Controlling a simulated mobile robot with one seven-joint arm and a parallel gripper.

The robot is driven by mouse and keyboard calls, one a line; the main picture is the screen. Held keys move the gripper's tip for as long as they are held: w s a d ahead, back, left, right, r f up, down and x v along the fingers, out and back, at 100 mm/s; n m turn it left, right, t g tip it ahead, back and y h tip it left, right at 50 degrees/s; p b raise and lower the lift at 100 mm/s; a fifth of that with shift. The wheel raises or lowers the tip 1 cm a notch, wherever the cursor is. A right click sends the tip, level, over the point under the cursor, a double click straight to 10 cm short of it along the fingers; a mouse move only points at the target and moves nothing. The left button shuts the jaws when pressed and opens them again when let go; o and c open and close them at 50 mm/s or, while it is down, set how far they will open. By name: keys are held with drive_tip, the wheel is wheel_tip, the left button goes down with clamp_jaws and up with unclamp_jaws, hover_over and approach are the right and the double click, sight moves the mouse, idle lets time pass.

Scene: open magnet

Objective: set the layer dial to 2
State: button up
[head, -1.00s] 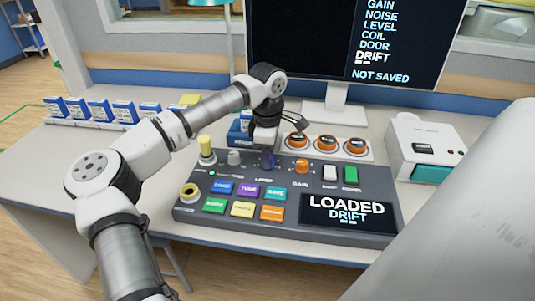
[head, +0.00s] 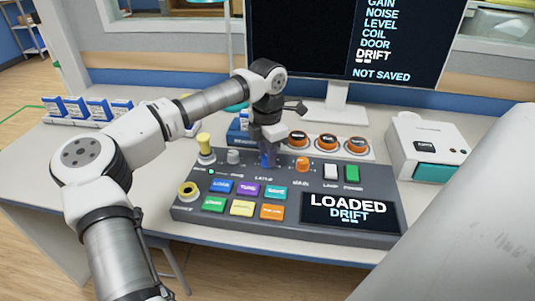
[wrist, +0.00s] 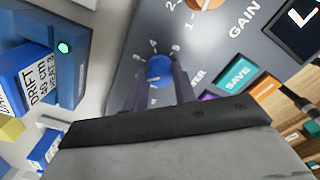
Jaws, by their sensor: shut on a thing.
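In the head view my gripper (head: 268,155) reaches down onto the dial above the layer label, and mostly hides the knob. I cannot tell which number the dial points to.
The console (head: 185,222) also carries coloured buttons, an orange gain knob (head: 302,164) close to the right of my gripper, and a screen (head: 349,210) reading LOADED DRIFT. Three orange-topped round pieces (head: 328,142) stand behind. The monitor (head: 350,40) says NOT SAVED.

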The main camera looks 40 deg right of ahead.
drive_tip(key=shift+n, duration=0.9)
drive_tip(key=o, duration=1)
drive_tip(key=shift+r, duration=0.15)
wheel_tip(320, 180, up, 14)
drive_tip(key=shift+f, duration=0.2)
